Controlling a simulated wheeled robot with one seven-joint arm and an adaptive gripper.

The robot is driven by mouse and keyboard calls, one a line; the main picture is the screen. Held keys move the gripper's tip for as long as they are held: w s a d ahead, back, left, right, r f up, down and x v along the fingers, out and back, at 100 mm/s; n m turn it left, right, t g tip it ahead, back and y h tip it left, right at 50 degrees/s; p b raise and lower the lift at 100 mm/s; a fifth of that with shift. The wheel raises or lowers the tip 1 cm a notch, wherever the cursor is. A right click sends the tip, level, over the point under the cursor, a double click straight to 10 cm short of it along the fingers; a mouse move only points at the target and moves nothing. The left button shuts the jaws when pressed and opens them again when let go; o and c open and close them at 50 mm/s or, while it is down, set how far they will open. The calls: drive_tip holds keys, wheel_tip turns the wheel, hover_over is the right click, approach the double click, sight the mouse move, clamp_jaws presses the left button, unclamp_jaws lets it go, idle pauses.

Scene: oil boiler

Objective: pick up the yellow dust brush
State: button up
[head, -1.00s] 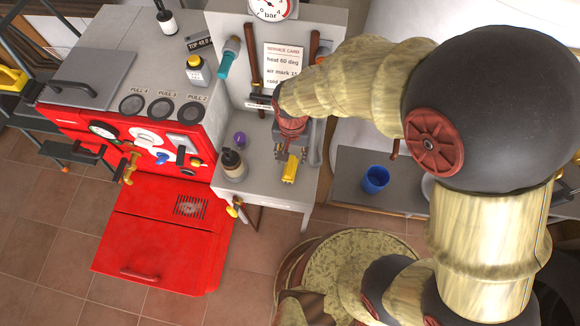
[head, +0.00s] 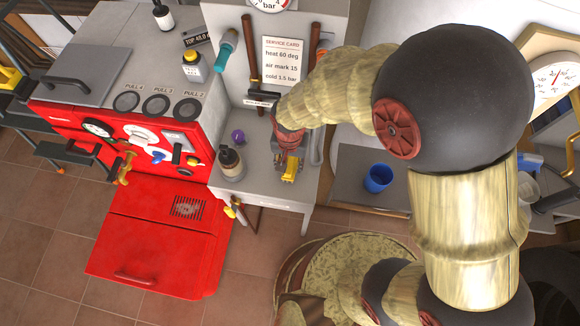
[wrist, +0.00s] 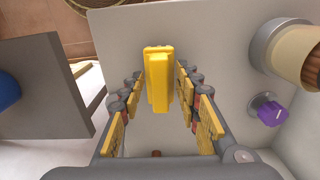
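The yellow dust brush (head: 289,170) lies on the grey bench top, near its front edge. In the wrist view the yellow brush (wrist: 158,72) is at the upper middle, pointing away from me. My gripper (wrist: 158,100) is open, with one finger on each side of the brush and a visible gap to both. In the head view my gripper (head: 288,150) points down over the bench at the brush, and my arm and gripper hide part of that spot. I cannot tell the exact height between fingertips and bench.
A blue cup (head: 378,177) sits on a grey surface to the right. The red boiler (head: 160,235) is at left.

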sight(290, 165)
clamp_jaws()
idle(0.5)
wheel_tip(290, 165, up, 10)
drive_tip(key=p, duration=0.3)
drive_tip(key=shift+p, duration=0.4)
drive_tip(key=shift+c, duration=2.4)
unclamp_jaws()
drive_tip(key=shift+c, duration=1.2)
clamp_jaws()
